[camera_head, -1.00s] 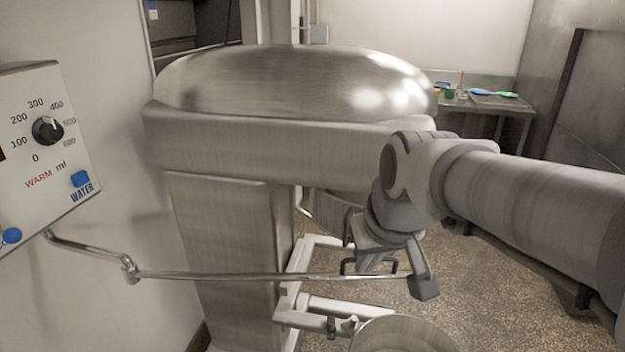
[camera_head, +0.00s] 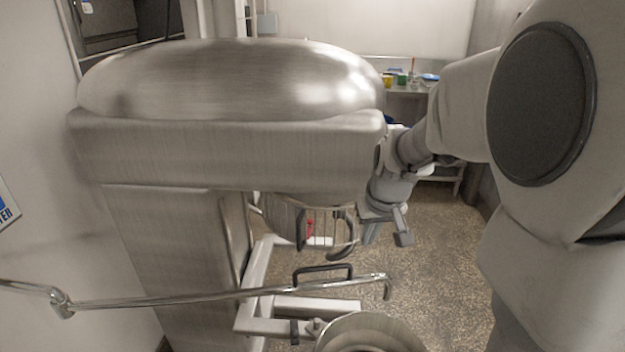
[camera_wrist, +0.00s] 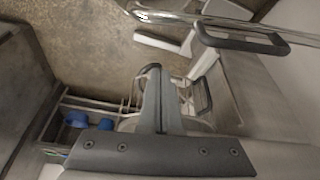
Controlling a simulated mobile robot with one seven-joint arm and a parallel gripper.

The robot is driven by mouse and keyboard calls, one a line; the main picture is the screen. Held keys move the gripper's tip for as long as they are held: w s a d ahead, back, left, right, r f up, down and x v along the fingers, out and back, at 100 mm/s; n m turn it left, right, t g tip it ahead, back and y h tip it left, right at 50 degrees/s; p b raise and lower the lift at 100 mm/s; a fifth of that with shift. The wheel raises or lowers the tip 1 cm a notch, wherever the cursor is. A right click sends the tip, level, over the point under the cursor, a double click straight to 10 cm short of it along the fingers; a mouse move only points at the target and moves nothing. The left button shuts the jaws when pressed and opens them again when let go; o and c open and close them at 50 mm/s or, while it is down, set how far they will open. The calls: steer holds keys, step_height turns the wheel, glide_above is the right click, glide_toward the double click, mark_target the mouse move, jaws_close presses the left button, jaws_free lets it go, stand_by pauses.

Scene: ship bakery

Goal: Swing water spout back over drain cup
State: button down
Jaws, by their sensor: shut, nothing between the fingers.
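The water spout (camera_head: 200,297) is a thin chrome tube that comes from the left, passes a joint and runs right in front of the mixer, ending in a down-bent tip. It also shows along the top of the wrist view (camera_wrist: 190,19). My gripper (camera_head: 371,236) is beyond the spout and higher in the picture, near the mixer's right side, apart from the tube. In the wrist view its fingers (camera_wrist: 153,72) are together and empty. The water panel (camera_head: 8,205) shows only its corner at the left edge. I cannot make out a drain cup.
A big steel mixer (camera_head: 225,150) fills the middle, with a wire guard (camera_head: 342,232) under its head. A metal bowl (camera_head: 370,335) with a black handle nearby stands below the spout tip. Speckled floor (camera_head: 440,270) is open to the right. A bench with small containers is at the back.

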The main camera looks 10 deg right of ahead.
steer(key=f, duration=0.2)
steer(key=s+f, duration=0.2)
steer(key=f, duration=0.1)
steer(key=shift+f, duration=0.3)
steer(key=shift+s, duration=0.15)
